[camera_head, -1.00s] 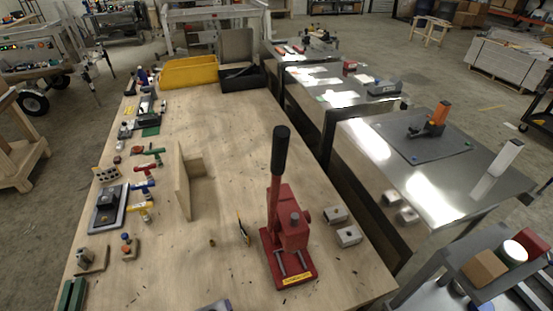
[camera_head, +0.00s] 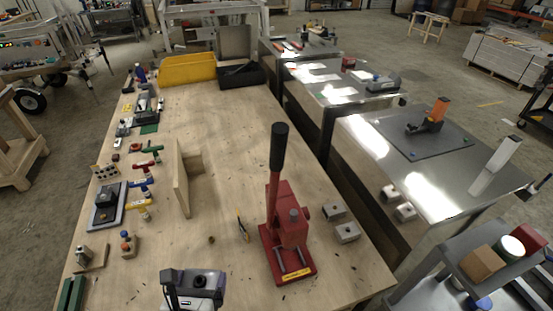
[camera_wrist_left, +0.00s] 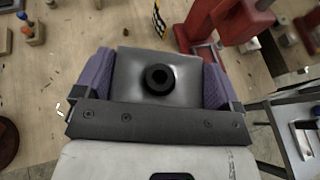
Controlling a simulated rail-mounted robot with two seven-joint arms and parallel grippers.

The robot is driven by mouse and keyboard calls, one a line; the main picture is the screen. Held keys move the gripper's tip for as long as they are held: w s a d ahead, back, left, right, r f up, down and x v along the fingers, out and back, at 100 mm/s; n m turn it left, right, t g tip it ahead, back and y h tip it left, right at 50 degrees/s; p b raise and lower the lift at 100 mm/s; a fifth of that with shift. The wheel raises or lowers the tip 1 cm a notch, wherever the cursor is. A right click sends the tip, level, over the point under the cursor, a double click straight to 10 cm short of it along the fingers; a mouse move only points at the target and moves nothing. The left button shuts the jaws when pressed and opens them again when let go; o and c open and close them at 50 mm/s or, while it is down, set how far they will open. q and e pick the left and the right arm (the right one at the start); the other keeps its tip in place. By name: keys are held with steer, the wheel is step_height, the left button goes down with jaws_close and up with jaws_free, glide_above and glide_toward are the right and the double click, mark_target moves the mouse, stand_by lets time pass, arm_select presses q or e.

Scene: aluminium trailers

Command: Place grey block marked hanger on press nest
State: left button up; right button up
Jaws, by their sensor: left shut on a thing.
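A grey block with a round black hole or boss in its face (camera_wrist_left: 140,62) sits between the purple pads of my left gripper (camera_wrist_left: 158,88). No marking on it is readable. In the head view my left gripper (camera_head: 194,283) is at the bottom edge, shut on the block, left of the red press (camera_head: 290,228) and in front of it. The press stands upright with its black-handled lever raised. Its low red base, with two light rails and a yellow label, faces me; I cannot make out the nest clearly. The press also shows in the left wrist view (camera_wrist_left: 207,22). My right gripper is out of view.
Two grey blocks (camera_head: 334,212) (camera_head: 347,233) lie right of the press. A small yellow-and-black striped piece (camera_head: 243,228) stands left of it. A wooden angle piece (camera_head: 182,180) stands farther back. Several tools line the left table edge.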

arm_select(q)
steer(key=a+r+n+g+y+p, duration=0.1)
steer(key=r+n+y+p, duration=0.2)
steer(key=r+p, duration=0.4)
steer(key=w+a+r+n+y+p, duration=0.1)
steer(key=a+r+n+y+p, duration=0.1)
steer(key=r+p, duration=0.6)
steer(key=shift+w+a+r+n+g+y, duration=0.2)
steer(key=shift+n+g+y, duration=0.3)
steer(key=shift+y, duration=0.5)
steer(key=shift+s, duration=0.1)
steer(key=shift+f, duration=0.1)
